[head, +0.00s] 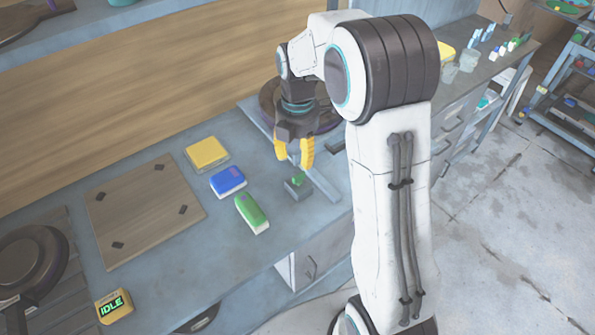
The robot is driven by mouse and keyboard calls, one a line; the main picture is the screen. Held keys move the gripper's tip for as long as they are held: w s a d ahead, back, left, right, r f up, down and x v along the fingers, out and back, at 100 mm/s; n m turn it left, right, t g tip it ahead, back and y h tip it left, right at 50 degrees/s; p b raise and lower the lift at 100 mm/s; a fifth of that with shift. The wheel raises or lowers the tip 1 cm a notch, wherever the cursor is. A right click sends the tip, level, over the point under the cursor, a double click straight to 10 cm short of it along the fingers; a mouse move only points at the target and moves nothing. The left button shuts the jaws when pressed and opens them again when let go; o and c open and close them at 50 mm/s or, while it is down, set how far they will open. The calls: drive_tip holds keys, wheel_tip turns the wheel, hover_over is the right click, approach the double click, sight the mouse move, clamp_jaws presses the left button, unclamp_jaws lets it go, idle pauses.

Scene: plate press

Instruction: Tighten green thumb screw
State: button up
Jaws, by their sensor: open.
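The green thumb screw (299,179) shows in the head view on top of a small dark block (298,190) near the front edge of the counter. My gripper (294,163) points down with its yellow fingers just above the screw. The fingers are open, and nothing shows between them. Whether a fingertip touches the screw cannot be told from this angle. A grey rail (322,187) lies beside the block, partly covered by my gripper and arm.
Left of the gripper lie a green block (252,212), a blue block (228,181) and a yellow block (207,152). A wooden board (145,208) with dark corner pieces lies further left. A pan (30,255) and a yellow box reading IDLE (114,306) are at lower left.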

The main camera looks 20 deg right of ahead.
sight(299, 178)
drive_tip(key=shift+s+f+n, duration=0.1)
drive_tip(key=shift+f+n, duration=0.15)
drive_tip(key=shift+n, duration=0.15)
drive_tip(key=shift+f, duration=3.4)
drive_tip(key=shift+c, duration=0.3)
clamp_jaws()
